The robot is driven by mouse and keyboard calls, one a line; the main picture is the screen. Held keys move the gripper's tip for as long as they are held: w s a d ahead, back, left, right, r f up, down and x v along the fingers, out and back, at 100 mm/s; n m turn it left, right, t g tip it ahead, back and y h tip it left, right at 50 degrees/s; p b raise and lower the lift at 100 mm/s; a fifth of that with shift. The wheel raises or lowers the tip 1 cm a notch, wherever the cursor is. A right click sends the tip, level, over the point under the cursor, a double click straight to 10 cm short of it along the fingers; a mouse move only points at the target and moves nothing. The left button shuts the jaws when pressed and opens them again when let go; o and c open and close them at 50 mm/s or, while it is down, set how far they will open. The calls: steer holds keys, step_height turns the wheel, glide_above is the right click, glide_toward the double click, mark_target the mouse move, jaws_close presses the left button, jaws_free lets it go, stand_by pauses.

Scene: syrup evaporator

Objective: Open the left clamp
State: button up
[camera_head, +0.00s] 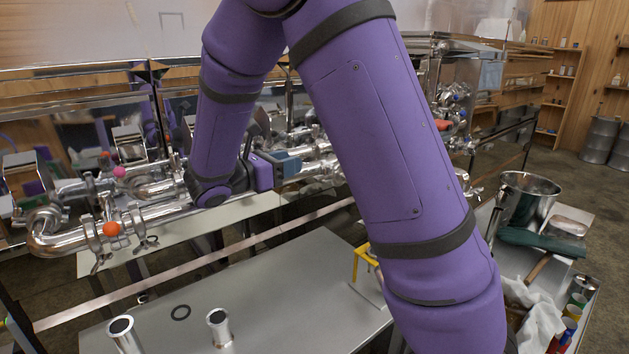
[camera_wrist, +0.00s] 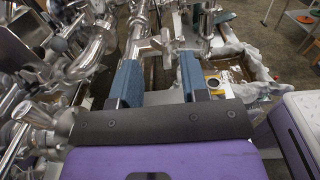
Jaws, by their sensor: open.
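My gripper (camera_head: 298,163) reaches along the steel piping in the middle of the head view, mostly side-on behind my arm. In the wrist view my gripper (camera_wrist: 159,75) has its two blue fingers apart with nothing held between them. A steel clamp with a wing-shaped handle (camera_wrist: 168,43) shows just beyond and between the fingertips; I see no clear contact. In the head view, two clamps, one (camera_head: 94,240) and another (camera_head: 142,234), sit on the pipe at the far left. My arm hides part of the piping.
Steel pipes (camera_head: 70,240) and the evaporator pans run behind my gripper. A grey metal table (camera_head: 280,285) in front holds two short steel tubes and a black ring. A steel pot (camera_head: 527,200) and a cluttered cart stand at right.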

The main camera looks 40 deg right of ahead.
glide_toward(315, 179)
steer(key=d, duration=0.9)
steer(key=shift+w+d, duration=0.1)
steer(key=shift+d, duration=0.05)
jaws_close()
